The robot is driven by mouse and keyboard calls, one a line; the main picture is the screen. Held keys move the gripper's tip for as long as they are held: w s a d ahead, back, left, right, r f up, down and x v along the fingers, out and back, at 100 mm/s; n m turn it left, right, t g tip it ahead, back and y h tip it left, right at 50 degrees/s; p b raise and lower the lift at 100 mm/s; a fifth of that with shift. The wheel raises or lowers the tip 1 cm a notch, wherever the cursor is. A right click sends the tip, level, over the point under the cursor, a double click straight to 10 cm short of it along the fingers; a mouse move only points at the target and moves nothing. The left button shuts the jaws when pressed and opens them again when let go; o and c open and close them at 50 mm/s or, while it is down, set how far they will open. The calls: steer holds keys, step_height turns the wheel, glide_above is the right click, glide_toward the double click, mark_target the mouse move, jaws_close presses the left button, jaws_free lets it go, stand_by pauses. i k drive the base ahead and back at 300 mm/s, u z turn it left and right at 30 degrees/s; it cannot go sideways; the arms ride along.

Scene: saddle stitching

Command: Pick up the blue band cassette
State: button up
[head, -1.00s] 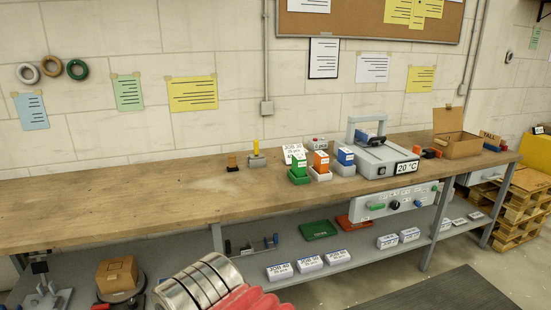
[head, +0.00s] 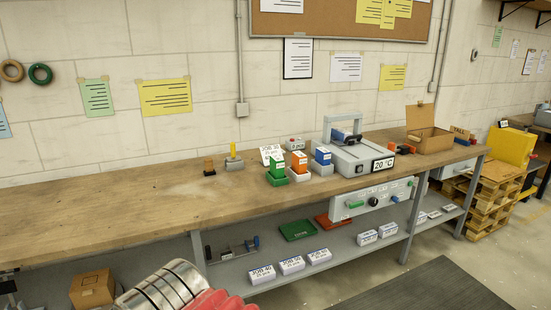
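The blue band cassette (head: 322,156) has a blue body with a white label. It stands upright in a light grey holder on the wooden bench, just left of the grey machine. An orange cassette (head: 299,162) and a green cassette (head: 277,169) stand in similar holders to its left. My gripper is not in view. Part of my arm shows at the bottom, well below and left of the cassettes.
The grey machine (head: 360,160) has a raised handle frame and a 20 °C display. A job card (head: 271,153) stands behind the green cassette. An open cardboard box (head: 430,140) is farther right. The bench's left part (head: 100,220) is clear. Pallets (head: 485,200) stand at the right.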

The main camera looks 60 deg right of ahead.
mark_target(323, 156)
steer(key=z, duration=0.05)
steer(key=i, duration=0.8)
steer(key=z, duration=2)
